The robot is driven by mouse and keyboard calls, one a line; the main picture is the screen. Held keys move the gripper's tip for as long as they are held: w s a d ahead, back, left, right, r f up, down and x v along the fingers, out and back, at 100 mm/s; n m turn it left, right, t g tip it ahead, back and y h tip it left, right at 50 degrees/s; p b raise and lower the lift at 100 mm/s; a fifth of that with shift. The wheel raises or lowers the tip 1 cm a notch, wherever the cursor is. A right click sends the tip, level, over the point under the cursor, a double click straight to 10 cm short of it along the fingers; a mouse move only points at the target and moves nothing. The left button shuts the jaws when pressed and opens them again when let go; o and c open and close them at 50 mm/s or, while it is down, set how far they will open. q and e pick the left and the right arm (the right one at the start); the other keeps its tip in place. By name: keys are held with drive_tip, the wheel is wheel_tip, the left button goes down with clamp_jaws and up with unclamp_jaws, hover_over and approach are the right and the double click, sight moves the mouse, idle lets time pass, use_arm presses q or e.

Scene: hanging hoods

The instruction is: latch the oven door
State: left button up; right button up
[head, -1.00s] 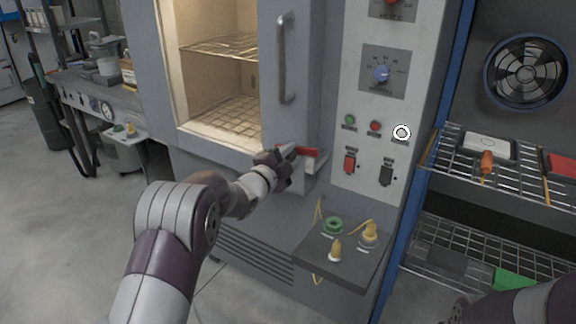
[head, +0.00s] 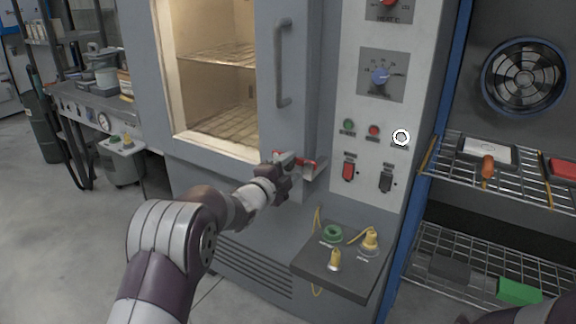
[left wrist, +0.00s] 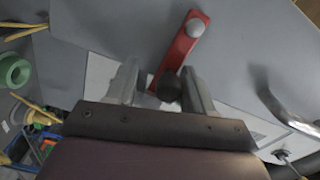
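The oven door (head: 285,135) is grey, with a lit window and an upright bar handle (head: 283,62). Its front lies close to the oven body; I cannot tell whether it is fully flush. The red latch lever (head: 308,161) sits low at the door's right edge, roughly level in the head view. My left gripper (head: 287,160) is at the lever's left end. In the left wrist view, the fingers (left wrist: 160,88) are apart, with the red lever (left wrist: 182,48) and its dark knob (left wrist: 170,88) between them. Finger contact is unclear. My right gripper is out of view.
The control panel (head: 360,215) with a dial and switches stands right of the door. A small shelf (head: 335,268) with green and yellow fittings juts out below the latch. A wire rack (head: 505,180) stands at the right. Open floor lies at the left.

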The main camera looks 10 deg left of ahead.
use_arm(q)
drive_tip(key=shift+w, duration=0.1)
drive_tip(key=shift+r, duration=0.25)
drive_tip(key=shift+s+a, duration=0.15)
drive_tip(key=shift+s, duration=0.05)
drive_tip(key=v, duration=1.2)
drive_tip(key=shift+s+p, duration=0.15)
drive_tip(key=shift+p, duration=0.15)
drive_tip(key=shift+f, duration=0.15)
